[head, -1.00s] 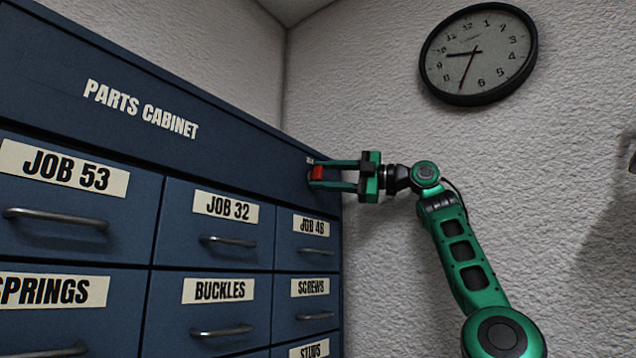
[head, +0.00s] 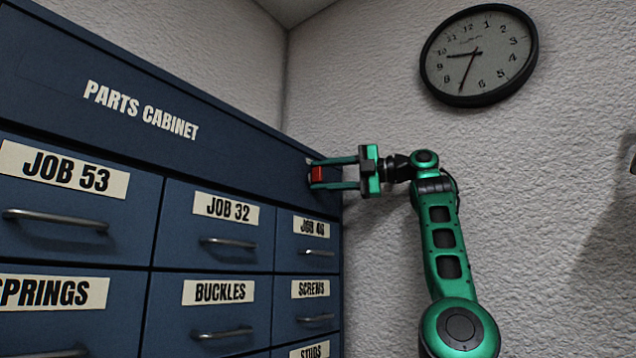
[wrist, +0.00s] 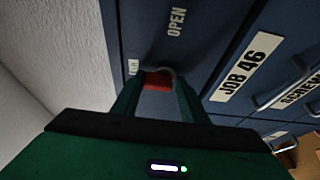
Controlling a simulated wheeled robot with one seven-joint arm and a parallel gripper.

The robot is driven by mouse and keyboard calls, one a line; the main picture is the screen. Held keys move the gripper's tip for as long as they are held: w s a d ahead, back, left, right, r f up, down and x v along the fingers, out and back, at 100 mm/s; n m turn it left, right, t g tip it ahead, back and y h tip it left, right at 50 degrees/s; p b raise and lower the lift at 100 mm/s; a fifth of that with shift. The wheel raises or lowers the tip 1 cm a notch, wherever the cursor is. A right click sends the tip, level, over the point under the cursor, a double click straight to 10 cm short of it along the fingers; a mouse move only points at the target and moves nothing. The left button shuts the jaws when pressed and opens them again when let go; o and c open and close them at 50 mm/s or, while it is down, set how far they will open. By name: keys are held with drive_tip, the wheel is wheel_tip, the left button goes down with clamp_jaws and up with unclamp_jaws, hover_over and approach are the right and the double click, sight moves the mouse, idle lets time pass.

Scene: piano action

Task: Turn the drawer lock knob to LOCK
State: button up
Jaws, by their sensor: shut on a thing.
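The drawer lock knob (head: 317,174) is a small red piece at the upper right end of the blue parts cabinet's face. My gripper (head: 316,175) reaches it from the right and is shut on it, one finger above and one below in the head view. In the wrist view the red knob (wrist: 157,83) sits between the fingertips, with a grey curved rim behind it. An OPEN label (wrist: 176,22) is on the panel above it in that view. A second small white label (wrist: 133,66) lies left of the knob; its word is too small to read.
The cabinet (head: 230,135) has labelled drawers with bar handles below the knob, including the JOB 46 drawer (head: 310,237). A textured wall (head: 380,100) stands close behind my arm. A round clock (head: 479,55) hangs on it, above the arm.

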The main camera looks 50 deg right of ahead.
drive_tip(key=shift+r, duration=0.25)
drive_tip(key=o, duration=0.9)
drive_tip(key=shift+s, duration=0.15)
drive_tip(key=shift+f, duration=0.1)
